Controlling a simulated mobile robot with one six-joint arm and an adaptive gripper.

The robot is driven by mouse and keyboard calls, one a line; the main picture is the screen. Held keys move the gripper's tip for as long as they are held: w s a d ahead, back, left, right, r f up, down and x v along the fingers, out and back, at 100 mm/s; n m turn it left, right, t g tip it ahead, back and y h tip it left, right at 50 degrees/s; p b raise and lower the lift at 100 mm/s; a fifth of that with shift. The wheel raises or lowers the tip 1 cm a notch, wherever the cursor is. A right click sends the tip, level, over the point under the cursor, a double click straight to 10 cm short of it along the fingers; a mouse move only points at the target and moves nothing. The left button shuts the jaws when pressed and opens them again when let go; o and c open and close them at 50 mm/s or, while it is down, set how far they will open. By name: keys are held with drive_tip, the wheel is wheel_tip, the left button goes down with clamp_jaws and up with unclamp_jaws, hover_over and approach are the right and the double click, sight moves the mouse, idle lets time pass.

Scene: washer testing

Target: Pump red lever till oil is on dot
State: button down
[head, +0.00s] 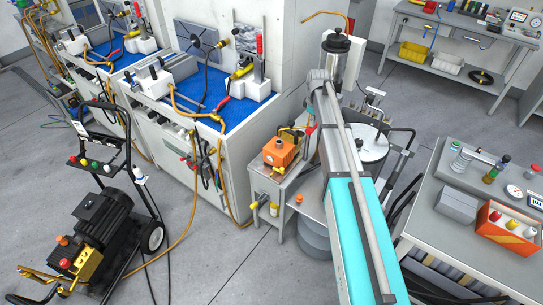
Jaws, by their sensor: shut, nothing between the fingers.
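My teal and grey arm runs up the middle of the head view and covers part of the scene behind it. My gripper's fingers do not show; they appear hidden behind the arm. An orange pump-like unit (280,152) sits on a small grey stand just left of the arm. A small red part (310,128) shows between this unit and the arm; I cannot tell whether it is the lever. A clear cylinder with a black cap (340,56) stands upright beyond the arm. The oil level and dot cannot be made out.
Benches with blue mats (220,90) and red-handled clamps (259,45) stand at left. A black pressure washer (100,220) is on the floor at lower left. A grey table with an orange bottle crate (508,230) is at right. Hoses cross the floor.

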sight(312, 130)
wheel_tip(312, 130, up, 9)
drive_tip(key=p, duration=0.8)
drive_tip(key=shift+f, duration=0.15)
idle(0.6)
wheel_tip(312, 130, down, 13)
drive_tip(key=b, duration=1.3)
drive_tip(key=shift+f, duration=0.15)
wheel_tip(312, 130, up, 13)
drive_tip(key=p, duration=1.3)
drive_tip(key=shift+r, duration=0.2)
idle(0.5)
